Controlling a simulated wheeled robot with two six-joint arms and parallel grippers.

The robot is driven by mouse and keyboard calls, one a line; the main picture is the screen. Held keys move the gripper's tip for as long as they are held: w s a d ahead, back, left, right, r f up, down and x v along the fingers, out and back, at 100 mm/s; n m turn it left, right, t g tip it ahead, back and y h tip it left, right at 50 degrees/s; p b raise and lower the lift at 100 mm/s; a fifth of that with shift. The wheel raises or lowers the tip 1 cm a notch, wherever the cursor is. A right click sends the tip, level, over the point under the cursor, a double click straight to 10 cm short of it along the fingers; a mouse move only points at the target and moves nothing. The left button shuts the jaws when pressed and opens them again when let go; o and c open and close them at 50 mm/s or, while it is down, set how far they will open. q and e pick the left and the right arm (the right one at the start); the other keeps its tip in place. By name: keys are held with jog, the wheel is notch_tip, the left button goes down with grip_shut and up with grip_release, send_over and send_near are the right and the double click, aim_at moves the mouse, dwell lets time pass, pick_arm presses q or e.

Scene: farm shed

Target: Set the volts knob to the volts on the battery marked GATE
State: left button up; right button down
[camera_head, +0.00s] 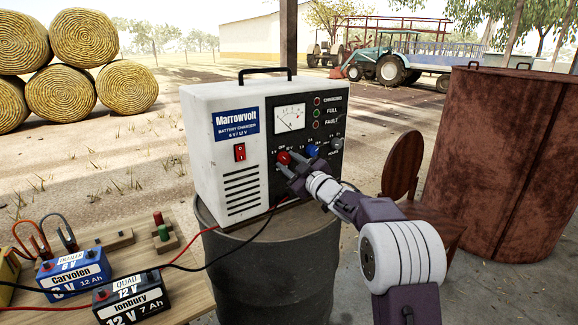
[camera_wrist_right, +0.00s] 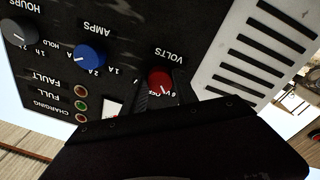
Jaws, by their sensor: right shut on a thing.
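The white and black Marrowvolt charger (camera_head: 222,178) stands on a dark drum. My right gripper (camera_head: 288,165) is shut on the red volts knob (camera_head: 283,157) on its front panel. In the right wrist view, upside down, the volts knob (camera_wrist_right: 159,80) sits between the fingers (camera_wrist_right: 160,92); labels "OFF" and "6 V" show beside it, but its exact setting is unclear. A blue battery (camera_head: 75,275) is marked TRAILER, 6 V. A black battery (camera_head: 132,300) is marked QUAD, 12 V. A yellow battery (camera_head: 8,275) is cut off at the left edge, its marking unreadable. I see no GATE label. My left gripper is out of view.
The blue amps knob (camera_head: 313,150) and grey hours knob (camera_head: 337,143) are close to the right of the volts knob. A red rocker switch (camera_head: 239,152) is on the left. A rusty barrel (camera_head: 500,160) stands right.

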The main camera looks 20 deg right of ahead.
dwell(0.3)
jog(key=c, duration=0.9)
grip_release()
jog(key=shift+c, duration=0.2)
jog(key=v, duration=0.9)
jog(key=shift+d+f, duration=0.1)
